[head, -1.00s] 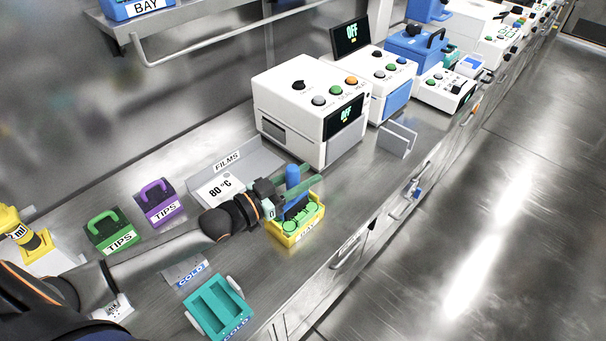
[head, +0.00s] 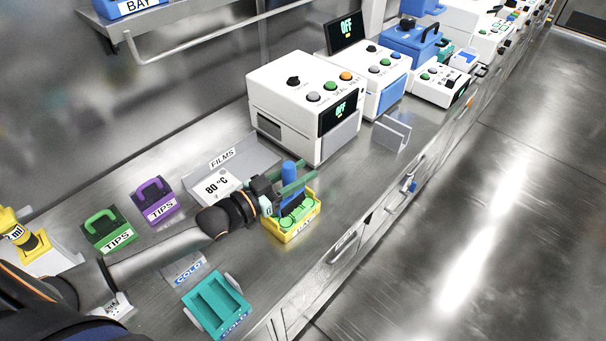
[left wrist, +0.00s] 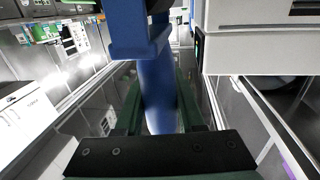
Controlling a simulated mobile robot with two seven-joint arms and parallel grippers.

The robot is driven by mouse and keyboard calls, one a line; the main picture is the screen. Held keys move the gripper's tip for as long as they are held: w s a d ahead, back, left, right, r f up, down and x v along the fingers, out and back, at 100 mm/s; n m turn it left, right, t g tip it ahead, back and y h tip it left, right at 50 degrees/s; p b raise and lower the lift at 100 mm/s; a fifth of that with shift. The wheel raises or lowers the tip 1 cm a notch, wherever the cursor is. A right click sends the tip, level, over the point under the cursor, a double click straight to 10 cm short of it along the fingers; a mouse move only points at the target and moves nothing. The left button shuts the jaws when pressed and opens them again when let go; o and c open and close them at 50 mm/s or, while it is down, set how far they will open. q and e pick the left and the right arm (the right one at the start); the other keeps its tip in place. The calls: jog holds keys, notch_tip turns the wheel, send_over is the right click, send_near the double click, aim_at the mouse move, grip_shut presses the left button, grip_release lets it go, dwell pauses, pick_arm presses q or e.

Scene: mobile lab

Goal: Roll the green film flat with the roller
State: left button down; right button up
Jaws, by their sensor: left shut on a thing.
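My left gripper (head: 308,175) is shut on the blue roller's upright handle (head: 289,170). In the left wrist view the blue handle (left wrist: 158,90) stands between the two green fingers. The roller's lower blue part is just over the yellow tray (head: 293,236). Green film (head: 284,226) shows on top of the tray, partly hidden by the roller and fingers. I cannot tell whether the roller touches the film. My right gripper is not in view.
A white device with an OFF screen (head: 300,95) stands behind the tray. The films holder (head: 240,160) is to the left. A teal cold block (head: 217,303) is at the front left, with green (head: 108,233) and purple (head: 154,202) tip boxes farther left. The bench edge is close on the right.

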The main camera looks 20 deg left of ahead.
pick_arm(q)
jog(key=shift+a, duration=0.15)
jog(key=shift+w+a+f, duration=0.1)
jog(key=shift+w+a, duration=0.15)
jog(key=shift+a, duration=0.35)
jog(key=shift+a, duration=0.15)
jog(key=shift+w+a+b, duration=0.2)
jog(key=shift+a+b, duration=0.1)
jog(key=shift+a, duration=0.2)
jog(key=shift+d, duration=0.1)
dwell(0.3)
jog(key=shift+s+d+p, duration=0.25)
jog(key=shift+d+p, duration=0.2)
jog(key=shift+d, duration=0.15)
